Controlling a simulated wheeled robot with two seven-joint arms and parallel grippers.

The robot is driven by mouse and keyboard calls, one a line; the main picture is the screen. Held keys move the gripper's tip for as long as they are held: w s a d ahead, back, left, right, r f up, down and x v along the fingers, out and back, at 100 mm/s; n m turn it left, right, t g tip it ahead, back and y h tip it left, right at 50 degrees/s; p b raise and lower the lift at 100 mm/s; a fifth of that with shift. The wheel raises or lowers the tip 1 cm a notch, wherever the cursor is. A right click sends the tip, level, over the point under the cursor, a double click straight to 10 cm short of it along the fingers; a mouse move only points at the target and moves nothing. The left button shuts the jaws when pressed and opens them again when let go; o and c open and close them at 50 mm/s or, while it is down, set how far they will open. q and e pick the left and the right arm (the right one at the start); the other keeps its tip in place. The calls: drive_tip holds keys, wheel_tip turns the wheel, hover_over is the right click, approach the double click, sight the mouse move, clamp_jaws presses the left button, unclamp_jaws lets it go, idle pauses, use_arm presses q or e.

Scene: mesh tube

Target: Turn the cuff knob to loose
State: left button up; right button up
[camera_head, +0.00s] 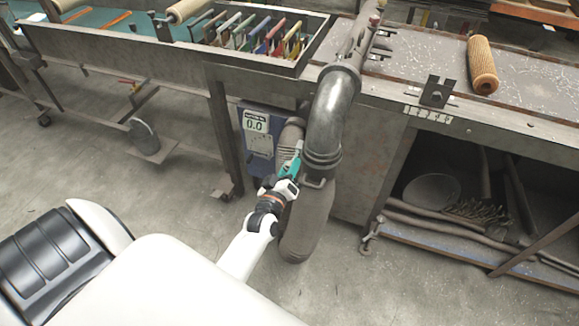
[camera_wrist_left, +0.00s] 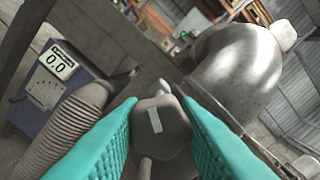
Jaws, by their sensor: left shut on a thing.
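The cuff knob (camera_wrist_left: 161,130) is a grey, many-sided knob with a pale bar mark on its face. It shows in the left wrist view between the two teal fingers. My left gripper (camera_head: 297,160) is shut on the knob, with one finger on each side. In the head view the gripper is at the cuff (camera_head: 322,157) at the lower end of a bent metal duct (camera_head: 330,108); the knob itself cannot be made out there. A grey tube bag (camera_head: 306,222) hangs below the cuff. My right gripper is in neither view.
A blue unit (camera_head: 258,140) with a display reading 0.0 stands left of the duct, beside a ribbed hose (camera_wrist_left: 75,125). A workbench (camera_head: 400,100) runs behind, with a tool tray (camera_head: 130,42) and a tan roll (camera_head: 482,65).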

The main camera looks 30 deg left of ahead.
use_arm(q)
drive_tip(key=n, duration=0.6)
drive_tip(key=shift+f, duration=0.1)
drive_tip(key=shift+n, duration=0.3)
idle(0.3)
drive_tip(key=o, duration=1)
drive_tip(key=b+v, duration=0.2)
drive_tip(key=v, duration=1)
drive_tip(key=shift+s, duration=0.1)
